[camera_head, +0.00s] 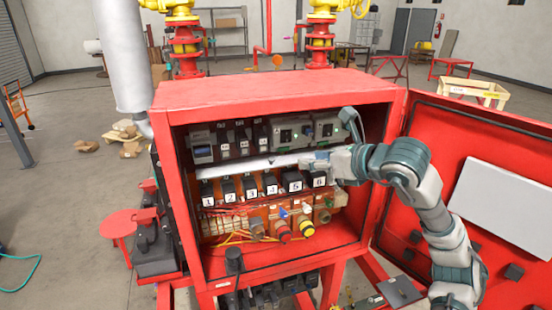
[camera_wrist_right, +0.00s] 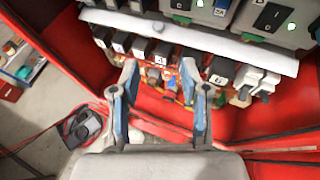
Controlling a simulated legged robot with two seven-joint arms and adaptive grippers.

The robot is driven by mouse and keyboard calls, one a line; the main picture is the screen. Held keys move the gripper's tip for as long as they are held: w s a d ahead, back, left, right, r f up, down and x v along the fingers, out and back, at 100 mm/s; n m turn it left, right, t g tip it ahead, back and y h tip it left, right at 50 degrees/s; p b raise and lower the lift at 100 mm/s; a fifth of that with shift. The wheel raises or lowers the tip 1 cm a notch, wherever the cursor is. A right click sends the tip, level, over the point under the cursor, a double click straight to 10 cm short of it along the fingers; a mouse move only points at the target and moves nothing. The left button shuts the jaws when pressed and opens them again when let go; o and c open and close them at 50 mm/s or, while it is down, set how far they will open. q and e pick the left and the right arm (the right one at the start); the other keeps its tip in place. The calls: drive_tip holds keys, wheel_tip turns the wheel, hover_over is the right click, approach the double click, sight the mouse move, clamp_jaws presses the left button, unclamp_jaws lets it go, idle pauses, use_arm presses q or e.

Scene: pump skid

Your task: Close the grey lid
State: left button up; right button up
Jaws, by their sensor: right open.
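A long light grey strip (camera_head: 250,166), which looks like the grey lid, runs across the inside of the red cabinet, between the upper devices and the numbered black switches. It also shows in the right wrist view (camera_wrist_right: 185,37), lying across the top above the fingers. I cannot tell its exact angle. My right gripper (camera_head: 308,163) is at the right end of the strip and hides part of it in the head view. In the wrist view its two fingers (camera_wrist_right: 160,66) are apart with nothing held, pointing at the switch row. My left gripper is not in view.
The red cabinet (camera_head: 270,92) is open, its door (camera_head: 405,220) swung out to the right beside my right arm. Numbered switches (camera_head: 250,186) sit below the strip, with coloured knobs (camera_head: 307,228) and cables lower down. Devices (camera_head: 290,132) sit above it.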

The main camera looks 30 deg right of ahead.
sight(273, 159)
drive_tip(key=p+x, duration=0.2)
drive_tip(key=x, duration=1.2)
drive_tip(key=shift+w+a, duration=0.15)
drive_tip(key=shift+w, duration=0.05)
clamp_jaws()
